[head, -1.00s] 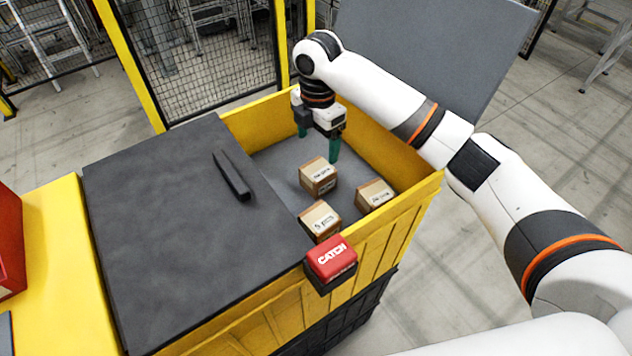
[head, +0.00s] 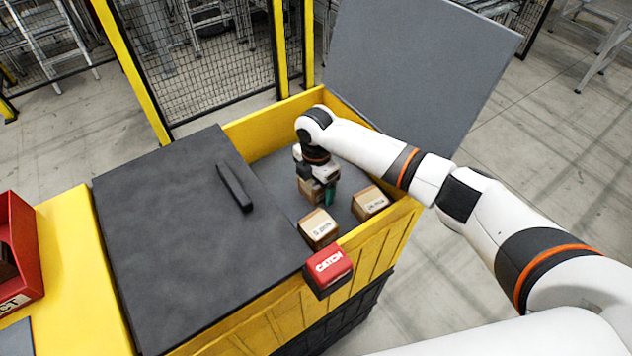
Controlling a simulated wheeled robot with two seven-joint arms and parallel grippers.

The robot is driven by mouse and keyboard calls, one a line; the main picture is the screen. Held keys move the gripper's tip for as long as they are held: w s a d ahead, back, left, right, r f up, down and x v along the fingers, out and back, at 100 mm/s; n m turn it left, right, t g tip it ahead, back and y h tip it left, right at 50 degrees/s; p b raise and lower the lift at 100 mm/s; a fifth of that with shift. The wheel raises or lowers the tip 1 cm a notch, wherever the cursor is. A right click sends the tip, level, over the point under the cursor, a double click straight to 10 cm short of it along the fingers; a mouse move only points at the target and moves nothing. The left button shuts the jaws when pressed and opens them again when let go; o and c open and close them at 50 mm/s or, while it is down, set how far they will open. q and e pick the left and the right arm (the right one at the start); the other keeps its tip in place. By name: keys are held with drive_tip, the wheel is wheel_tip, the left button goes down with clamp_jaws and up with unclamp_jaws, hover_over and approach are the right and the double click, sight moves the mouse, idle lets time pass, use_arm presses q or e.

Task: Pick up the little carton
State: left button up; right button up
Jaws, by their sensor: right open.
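Three little cartons lie on the grey floor of the yellow bin (head: 378,240). The farthest carton (head: 307,188) is partly hidden by my right gripper (head: 322,196). A second carton (head: 319,228) lies nearer, by the front wall, and a third carton (head: 369,203) lies to the right. My left gripper is not in view.
A dark lid (head: 180,235) with a black handle (head: 234,187) covers the bin's left part. A red "CATCH" block (head: 328,267) sits on the front wall. A grey panel (head: 420,75) stands behind the bin. A red box (head: 17,255) is at far left.

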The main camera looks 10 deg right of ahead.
drive_tip(key=c, duration=1.1)
drive_tip(key=shift+r, duration=0.1)
drive_tip(key=shift+c, duration=0.2)
